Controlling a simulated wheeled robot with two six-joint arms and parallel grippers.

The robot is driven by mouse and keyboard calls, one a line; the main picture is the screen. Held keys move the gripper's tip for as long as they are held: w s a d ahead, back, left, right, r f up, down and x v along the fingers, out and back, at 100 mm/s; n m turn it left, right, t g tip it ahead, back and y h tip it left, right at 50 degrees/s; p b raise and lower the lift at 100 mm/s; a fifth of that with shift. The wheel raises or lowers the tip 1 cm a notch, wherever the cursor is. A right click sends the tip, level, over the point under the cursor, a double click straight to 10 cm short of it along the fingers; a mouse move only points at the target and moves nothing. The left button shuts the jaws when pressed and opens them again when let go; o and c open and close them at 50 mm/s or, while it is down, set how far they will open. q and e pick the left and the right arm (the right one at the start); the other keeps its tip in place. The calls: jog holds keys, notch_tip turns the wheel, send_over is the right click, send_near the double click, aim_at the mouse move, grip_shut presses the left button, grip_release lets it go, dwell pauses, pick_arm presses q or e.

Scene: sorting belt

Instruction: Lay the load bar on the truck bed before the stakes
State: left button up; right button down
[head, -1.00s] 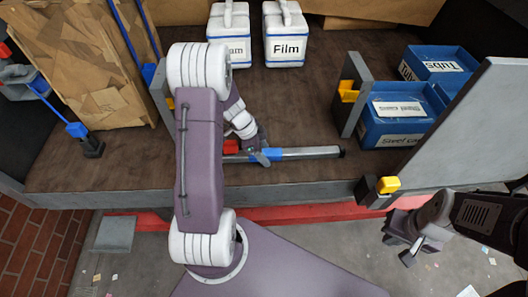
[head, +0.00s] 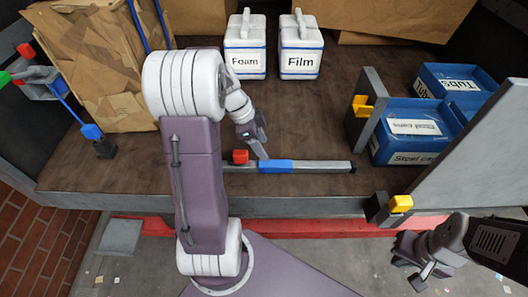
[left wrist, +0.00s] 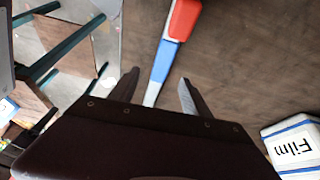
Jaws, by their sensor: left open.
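The load bar (head: 320,167) lies on the brown truck bed (head: 290,110), along its front edge. It is grey with a blue middle and a red block (head: 240,156) near its left end. My left gripper (head: 258,146) is open and empty, just behind and above the blue part. In the left wrist view the bar's blue part (left wrist: 165,60) shows beyond the open fingers (left wrist: 160,92); contact cannot be told. A grey upright with a yellow piece (head: 362,105) stands at the right; another yellow piece (head: 400,203) is at the front edge. My right gripper (head: 411,273) looks open and empty, low at the right.
White boxes marked Foam (head: 245,60) and Film (head: 300,60) stand at the back. Blue bins (head: 405,150) are at the right, behind a grey panel (head: 480,150). A wrapped brown stack (head: 95,70) fills the left. The middle of the bed is clear.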

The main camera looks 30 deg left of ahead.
pick_arm(q)
jog(key=s+d+f+n+g+y, duration=0.1)
jog(key=s+d+f+n+y, duration=0.2)
jog(key=s+d+n, duration=0.7)
jog(key=shift+d+f+n, duration=0.4)
jog(key=shift+f+n, duration=0.2)
jog(key=shift+f, duration=0.25)
jog(key=shift+d, duration=0.1)
